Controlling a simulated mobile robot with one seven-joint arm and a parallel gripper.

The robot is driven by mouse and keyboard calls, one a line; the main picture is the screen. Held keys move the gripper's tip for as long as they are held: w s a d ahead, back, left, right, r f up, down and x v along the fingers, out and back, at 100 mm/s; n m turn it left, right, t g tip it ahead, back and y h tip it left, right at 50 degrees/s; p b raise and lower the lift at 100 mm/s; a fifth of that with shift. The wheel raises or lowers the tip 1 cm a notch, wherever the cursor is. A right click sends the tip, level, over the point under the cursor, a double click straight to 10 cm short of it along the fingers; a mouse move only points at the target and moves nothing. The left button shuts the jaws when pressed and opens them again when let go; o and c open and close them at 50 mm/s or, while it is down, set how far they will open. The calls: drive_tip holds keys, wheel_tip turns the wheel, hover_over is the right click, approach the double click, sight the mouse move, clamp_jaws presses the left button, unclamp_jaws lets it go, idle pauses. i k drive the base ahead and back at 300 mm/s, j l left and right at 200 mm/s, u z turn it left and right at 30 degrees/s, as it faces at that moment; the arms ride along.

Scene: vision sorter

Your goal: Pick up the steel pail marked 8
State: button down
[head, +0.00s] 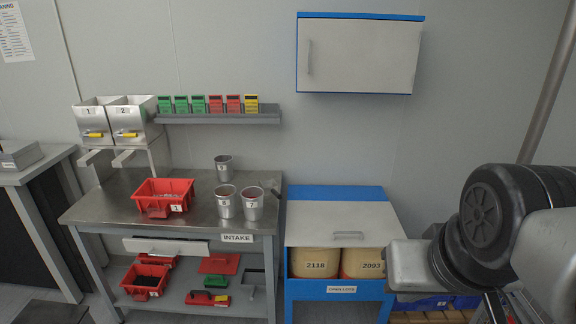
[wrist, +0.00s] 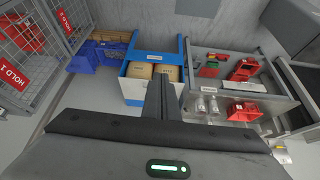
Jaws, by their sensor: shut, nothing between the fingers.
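Three steel pails stand upright on the steel intake table (head: 110,207). The front left pail (head: 226,207) has a white label that looks like 8. The pail beside it on the right (head: 252,208) looks marked 7. A third pail (head: 223,165) stands behind them; its label is too small to read surely. In the wrist view, small pails (wrist: 201,106) show right of my gripper, too small to read. My gripper (wrist: 163,80) is shut and empty, apart from the pails and the table. In the head view my arm fills the right side.
A red bin (head: 165,187) stands left of the pails. A shelf (head: 220,118) with coloured boxes hangs behind the table. A blue cabinet (head: 335,218) holding drums stands right of the table. A wall cupboard (head: 358,55) hangs above it. Wire cages (wrist: 40,45) stand left in the wrist view.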

sight(227, 202)
drive_tip(key=i+j, duration=0.6)
drive_tip(key=j, duration=0.15)
drive_tip(key=i+j, duration=0.6)
drive_tip(key=j, duration=0.2)
drive_tip(key=i+j+u, duration=0.1)
drive_tip(key=i+j, duration=0.45)
drive_tip(key=j, duration=0.2)
